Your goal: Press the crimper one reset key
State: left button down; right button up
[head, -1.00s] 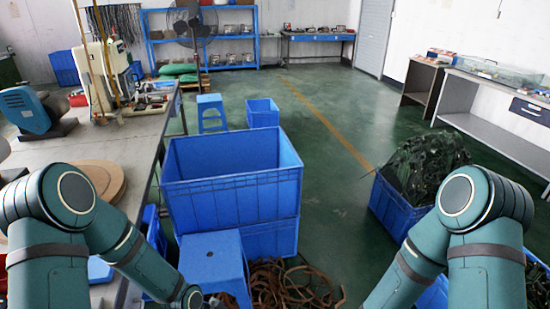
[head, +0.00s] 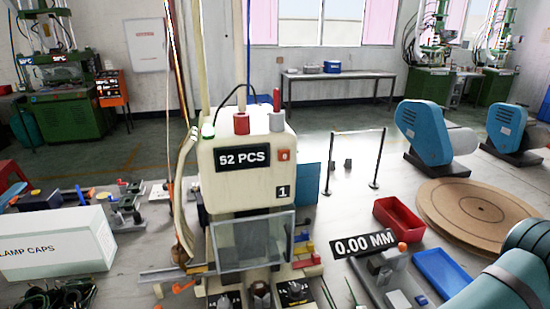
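Crimper one (head: 232,187) stands on the bench in the middle of the head view, a cream machine with a "1" label and a "52 PCS" display (head: 242,159). A small orange-red key (head: 285,155) sits right of the display on its front face. Nothing covers the key. A red knob and a grey knob are on top, and a clear guard (head: 250,243) hangs at the lower front. Part of my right arm shows at the lower right corner, well apart from the crimper. Neither gripper is in view.
A white box (head: 57,245) lies left on the bench. At right are a "0.00 MM" display (head: 364,243), a red tray (head: 398,221), a blue tray (head: 441,272) and round wooden boards (head: 485,210). Cables hang by the crimper's left side.

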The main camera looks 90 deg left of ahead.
aim_at(284, 156)
jog(key=k+l, duration=0.15)
jog(key=l, duration=0.25)
jog(key=k+l, duration=0.1)
jog(key=l, duration=0.3)
jog(key=u, duration=1.5)
jog(key=k+u, duration=0.1)
jog(key=u, duration=1.35)
jog(key=k, duration=0.05)
